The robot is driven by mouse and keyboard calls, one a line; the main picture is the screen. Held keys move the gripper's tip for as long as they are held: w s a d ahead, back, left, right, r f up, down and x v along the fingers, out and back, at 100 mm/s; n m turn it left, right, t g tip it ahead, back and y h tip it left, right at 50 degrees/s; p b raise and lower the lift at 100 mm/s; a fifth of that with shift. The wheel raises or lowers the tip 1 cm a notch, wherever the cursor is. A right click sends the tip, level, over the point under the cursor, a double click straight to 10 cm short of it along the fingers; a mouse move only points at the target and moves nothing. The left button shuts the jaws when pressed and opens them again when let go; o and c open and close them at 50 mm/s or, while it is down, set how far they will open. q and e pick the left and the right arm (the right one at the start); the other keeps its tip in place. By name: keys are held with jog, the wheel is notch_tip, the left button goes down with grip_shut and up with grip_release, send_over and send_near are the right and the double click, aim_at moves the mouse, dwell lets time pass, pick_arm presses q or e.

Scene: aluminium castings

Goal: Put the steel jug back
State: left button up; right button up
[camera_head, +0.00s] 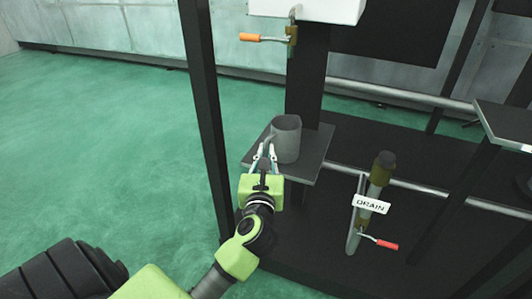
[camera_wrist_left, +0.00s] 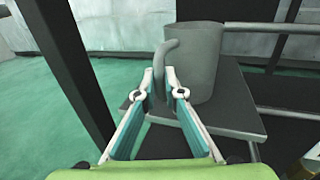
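The steel jug (camera_head: 286,138) is a grey, upright cylinder with a curved handle. It is over the small dark shelf (camera_head: 313,160) and looks to rest on it. In the left wrist view the jug (camera_wrist_left: 197,62) is just beyond the fingers, its handle (camera_wrist_left: 159,72) facing me. My left gripper (camera_head: 264,158) comes from the front left. Its fingertips, also in the left wrist view (camera_wrist_left: 160,82), converge on either side of the handle and look closed on it. The lower handle is partly hidden between the fingers. My right gripper is not in view.
A dark upright post (camera_head: 207,110) stands left of the shelf. An orange-handled tap (camera_head: 272,38) hangs above the jug under a white box. A pipe with a DRAIN label (camera_head: 371,203) and a red-handled valve (camera_head: 380,243) stands right of the shelf. Green floor lies open at left.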

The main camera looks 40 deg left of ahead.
pick_arm(q)
jog(key=shift+o, duration=1.1)
